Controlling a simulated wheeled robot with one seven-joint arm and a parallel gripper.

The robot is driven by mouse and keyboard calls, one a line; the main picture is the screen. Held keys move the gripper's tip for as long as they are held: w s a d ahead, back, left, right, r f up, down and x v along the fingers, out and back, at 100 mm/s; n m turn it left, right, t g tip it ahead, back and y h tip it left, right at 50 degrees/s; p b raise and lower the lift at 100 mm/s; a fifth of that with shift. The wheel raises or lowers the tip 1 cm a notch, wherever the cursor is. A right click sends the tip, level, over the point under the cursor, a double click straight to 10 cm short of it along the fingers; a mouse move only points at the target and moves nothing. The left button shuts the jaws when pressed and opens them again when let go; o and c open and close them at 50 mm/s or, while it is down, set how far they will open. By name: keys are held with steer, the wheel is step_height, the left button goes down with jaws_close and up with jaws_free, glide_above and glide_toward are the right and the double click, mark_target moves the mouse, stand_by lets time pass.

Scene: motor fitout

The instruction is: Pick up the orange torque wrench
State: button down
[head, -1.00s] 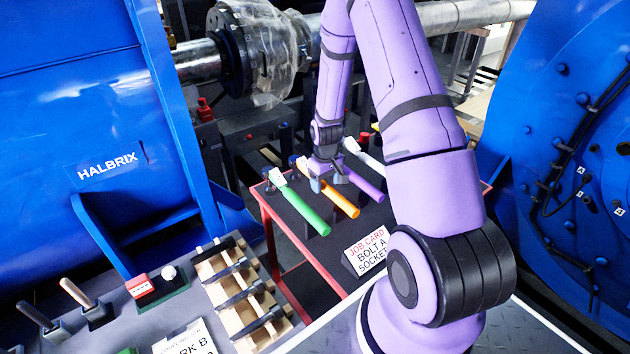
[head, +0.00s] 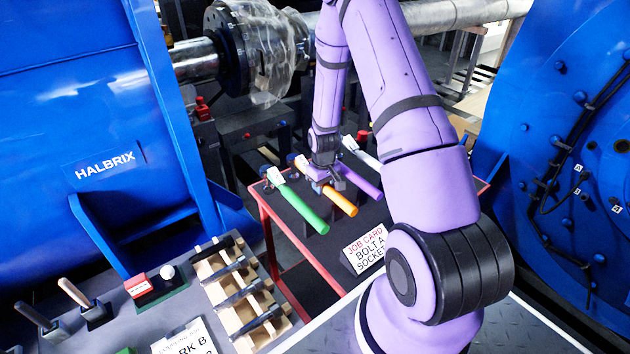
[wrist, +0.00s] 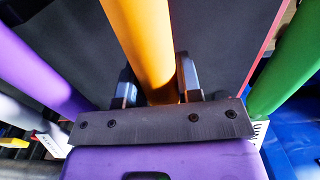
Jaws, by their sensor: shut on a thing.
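The orange torque wrench (head: 340,201) lies on the dark top of a red-framed cart, between a green wrench (head: 304,210) and a purple wrench (head: 361,181). My gripper (head: 324,184) is down over it at mid-length. In the wrist view the orange wrench (wrist: 143,42) runs between the two fingers of my gripper (wrist: 160,82), which are shut on it, one on each side. The far end of the wrench is hidden under my gripper there. The green wrench (wrist: 292,65) and the purple wrench (wrist: 38,66) stand clear of the fingers.
A white-handled wrench (head: 361,151) lies beyond the purple one. A job card (head: 367,248) stands at the cart's front. A grey bench with a wooden rack (head: 242,292) is at lower left. Blue machines (head: 75,90) flank both sides.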

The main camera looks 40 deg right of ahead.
steer(key=shift+r, duration=0.15)
steer(key=shift+r, duration=0.6)
steer(key=shift+s+a+r, duration=0.1)
steer(key=shift+s+r, duration=0.1)
steer(key=shift+r, duration=0.35)
steer(key=shift+s+a+r, duration=0.1)
steer(key=shift+s+r, duration=0.1)
steer(key=shift+r, duration=0.35)
steer(key=s+a, duration=0.2)
steer(key=s, duration=0.5)
steer(key=s+a+r, duration=0.1)
steer(key=s+a, duration=0.2)
steer(key=s, duration=0.4)
steer(key=shift+r, duration=0.15)
